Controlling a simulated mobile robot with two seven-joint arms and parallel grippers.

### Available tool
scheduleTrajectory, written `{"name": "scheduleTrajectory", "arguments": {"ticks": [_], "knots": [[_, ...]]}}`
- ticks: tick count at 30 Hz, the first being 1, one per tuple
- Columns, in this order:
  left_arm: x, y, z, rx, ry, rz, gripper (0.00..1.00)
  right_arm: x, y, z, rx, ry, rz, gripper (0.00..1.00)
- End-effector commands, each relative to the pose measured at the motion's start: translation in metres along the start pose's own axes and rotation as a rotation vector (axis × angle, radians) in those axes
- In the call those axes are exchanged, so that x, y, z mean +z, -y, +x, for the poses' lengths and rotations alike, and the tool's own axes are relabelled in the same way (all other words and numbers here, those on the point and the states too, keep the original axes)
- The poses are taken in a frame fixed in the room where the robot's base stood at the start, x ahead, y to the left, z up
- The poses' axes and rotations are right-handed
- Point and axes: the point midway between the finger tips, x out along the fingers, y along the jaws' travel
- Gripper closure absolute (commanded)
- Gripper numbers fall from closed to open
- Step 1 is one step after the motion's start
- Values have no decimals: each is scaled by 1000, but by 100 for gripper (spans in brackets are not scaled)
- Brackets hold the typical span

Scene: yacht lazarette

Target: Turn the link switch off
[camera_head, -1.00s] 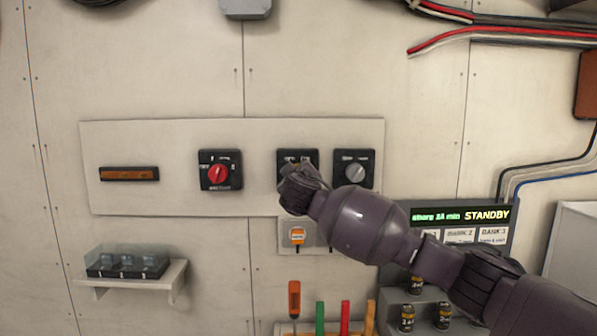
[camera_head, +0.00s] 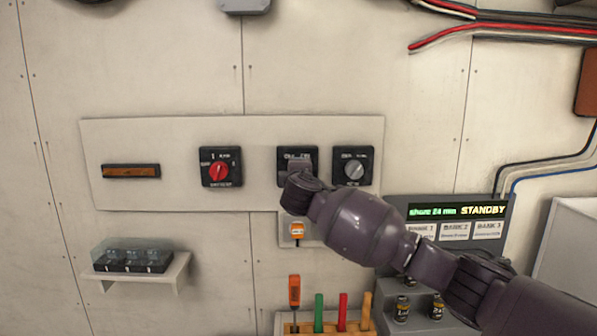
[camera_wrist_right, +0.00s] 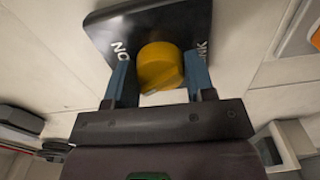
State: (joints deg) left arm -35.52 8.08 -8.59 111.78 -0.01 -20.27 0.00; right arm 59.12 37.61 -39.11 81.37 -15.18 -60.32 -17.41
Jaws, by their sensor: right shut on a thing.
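The link switch is the middle black square plate (camera_head: 285,156) on the pale wall panel. My right gripper hides its knob and lower part in the head view. In the right wrist view its black plate (camera_wrist_right: 105,32) shows a round yellow-orange knob (camera_wrist_right: 160,66), with part of "LINK" lettering on the right and "NO" on the left. My right gripper (camera_head: 299,170) is at the switch from below. In the right wrist view its two blue fingers (camera_wrist_right: 160,82) are on either side of the knob, shut on it. The knob's pointing direction is not clear. My left gripper is not in view.
A red rotary switch (camera_head: 219,171) is to the left and a grey-knobbed switch (camera_head: 354,168) is close on the right. An orange-tagged box (camera_head: 296,231) is below. A STANDBY display (camera_head: 484,211) and a tool rack (camera_head: 307,328) are lower. A small shelf (camera_head: 178,272) is lower left.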

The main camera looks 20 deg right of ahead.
Motion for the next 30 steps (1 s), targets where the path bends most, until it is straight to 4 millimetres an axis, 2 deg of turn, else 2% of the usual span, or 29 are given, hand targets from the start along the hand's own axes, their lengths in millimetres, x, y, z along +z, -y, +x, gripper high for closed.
{"name": "scheduleTrajectory", "arguments": {"ticks": [20,21,24,25,30], "knots": [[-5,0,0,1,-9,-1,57,-1,2,0,-2,-2,-59,74],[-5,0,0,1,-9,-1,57,-1,2,0,-2,-2,-59,44],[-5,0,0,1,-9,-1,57,-1,1,0,-2,-1,-58,29],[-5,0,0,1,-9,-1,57,0,1,0,-2,-1,-58,25],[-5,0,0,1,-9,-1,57,0,1,0,-1,-1,-57,25]]}}
